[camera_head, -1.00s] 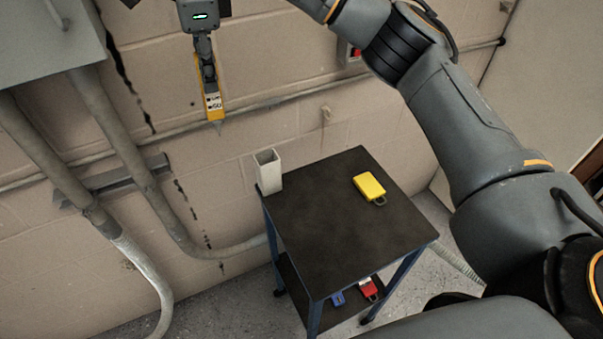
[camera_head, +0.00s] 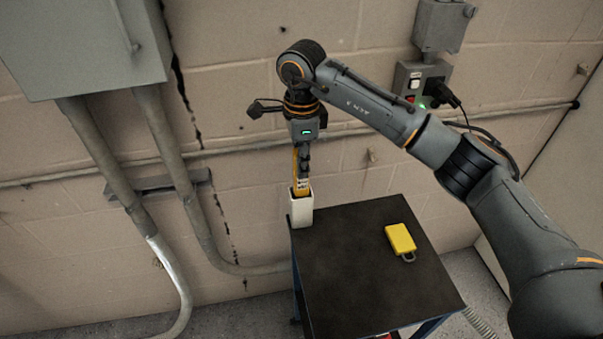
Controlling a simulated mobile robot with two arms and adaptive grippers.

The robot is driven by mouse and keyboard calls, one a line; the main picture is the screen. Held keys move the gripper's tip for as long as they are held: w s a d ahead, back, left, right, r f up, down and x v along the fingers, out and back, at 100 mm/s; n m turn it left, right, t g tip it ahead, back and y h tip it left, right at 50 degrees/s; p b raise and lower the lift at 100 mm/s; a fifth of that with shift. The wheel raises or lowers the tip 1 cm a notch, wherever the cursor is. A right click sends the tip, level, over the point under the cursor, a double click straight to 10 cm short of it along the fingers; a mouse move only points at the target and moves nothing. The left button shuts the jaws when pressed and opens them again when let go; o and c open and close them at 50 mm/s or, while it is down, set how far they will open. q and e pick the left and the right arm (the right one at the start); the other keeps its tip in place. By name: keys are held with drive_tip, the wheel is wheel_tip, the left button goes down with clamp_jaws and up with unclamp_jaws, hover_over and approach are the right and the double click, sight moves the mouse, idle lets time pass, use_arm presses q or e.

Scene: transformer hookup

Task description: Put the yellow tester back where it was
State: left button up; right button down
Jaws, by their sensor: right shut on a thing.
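The yellow tester (camera_head: 301,187) is upright with its lower part inside the white square holder (camera_head: 302,211). The holder stands at the back left corner of the dark cart top (camera_head: 361,264). My right gripper (camera_head: 302,161) is above the holder, pointing down and shut on the upper part of the tester. The tester's tip is hidden inside the holder. My left gripper is not in view.
A yellow padlock-like block (camera_head: 400,239) lies on the right part of the cart top. A grey cabinet (camera_head: 80,45) and conduits (camera_head: 177,155) are at the left. A socket box (camera_head: 421,82) with a black plug is on the wall. The cart's front middle is clear.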

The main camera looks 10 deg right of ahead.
sight(301, 182)
drive_tip(key=shift+a+f, duration=0.1)
drive_tip(key=shift+f, duration=0.25)
wheel_tip(301, 182, down, 4)
drive_tip(key=shift+r+p, duration=0.25)
drive_tip(key=shift+p, duration=0.35)
drive_tip(key=shift+f, duration=0.3)
drive_tip(key=shift+f, duration=0.15)
drive_tip(key=c, duration=1.1)
unclamp_jaws()
